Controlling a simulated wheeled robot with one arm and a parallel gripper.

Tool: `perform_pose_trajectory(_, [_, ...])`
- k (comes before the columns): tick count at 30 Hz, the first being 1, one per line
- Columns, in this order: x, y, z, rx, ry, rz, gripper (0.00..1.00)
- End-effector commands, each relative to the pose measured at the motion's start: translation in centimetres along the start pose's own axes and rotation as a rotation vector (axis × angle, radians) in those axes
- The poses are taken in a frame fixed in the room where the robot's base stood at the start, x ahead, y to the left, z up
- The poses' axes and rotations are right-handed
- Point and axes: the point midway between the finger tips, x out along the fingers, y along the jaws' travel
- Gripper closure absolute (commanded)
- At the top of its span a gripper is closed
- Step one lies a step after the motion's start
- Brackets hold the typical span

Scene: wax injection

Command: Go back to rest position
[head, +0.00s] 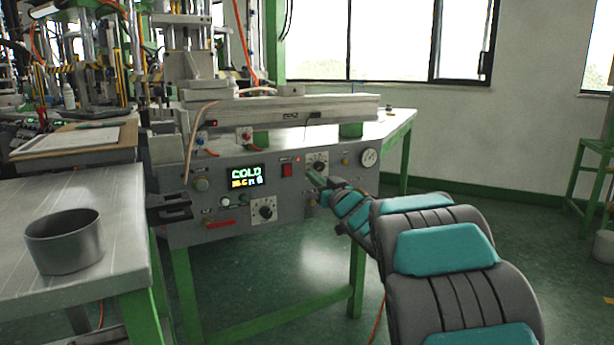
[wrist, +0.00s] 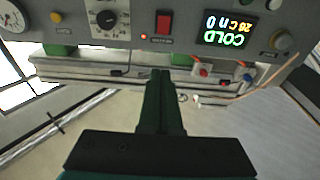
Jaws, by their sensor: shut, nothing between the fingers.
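My gripper (head: 318,181) is at the front panel of the wax injection machine (head: 225,172), beside a black dial (head: 317,162) and right of the red switch (head: 287,171). In the wrist view my gripper (wrist: 162,75) shows as two dark green fingers pressed together, with nothing between them. The fingertips appear below the red switch (wrist: 163,24) in that view. The display (head: 246,177) reads COLD, with a smaller line of figures under it; it shows upside down in the wrist view (wrist: 228,32). I cannot tell whether the fingertips touch the panel.
A grey metal pot (head: 64,243) stands on the table (head: 120,215) at the left. A round gauge (head: 369,157) is on the panel's right end. A green stand (head: 590,170) is at the far right.

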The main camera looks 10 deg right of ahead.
Motion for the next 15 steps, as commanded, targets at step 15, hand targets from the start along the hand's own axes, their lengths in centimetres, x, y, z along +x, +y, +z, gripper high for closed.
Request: perform_pose_trajectory(15, [-1.24,-0.06,-0.56,0.0,0.003,-0.001,1.0])
